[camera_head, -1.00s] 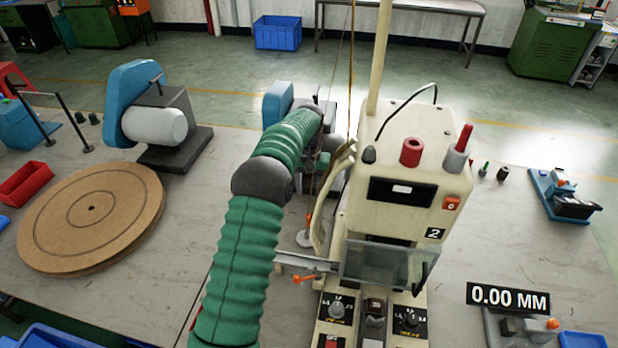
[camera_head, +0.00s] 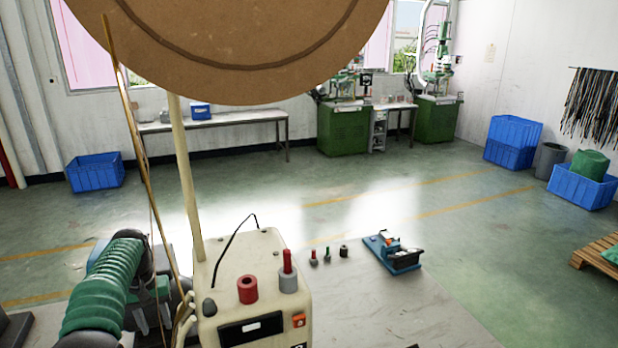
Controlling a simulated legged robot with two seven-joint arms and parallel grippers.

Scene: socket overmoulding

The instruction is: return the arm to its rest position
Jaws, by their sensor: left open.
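My left arm (camera_head: 102,290), in a green ribbed sleeve, comes in at the lower left of the head view. My left gripper (camera_head: 160,312) is at its far end, beside the left side of the cream moulding machine (camera_head: 262,262). It is open, but its fingers are small and partly hidden by the arm and the machine's parts. I cannot make out anything between them. My right gripper is not in view.
A pole (camera_head: 186,180) rises from the machine, and a large brown disc (camera_head: 250,55) covers the top of the view. A blue vice-like tool (camera_head: 395,255) stands on the table's right part. Blue crates (camera_head: 95,173) and green machines (camera_head: 343,128) stand farther off.

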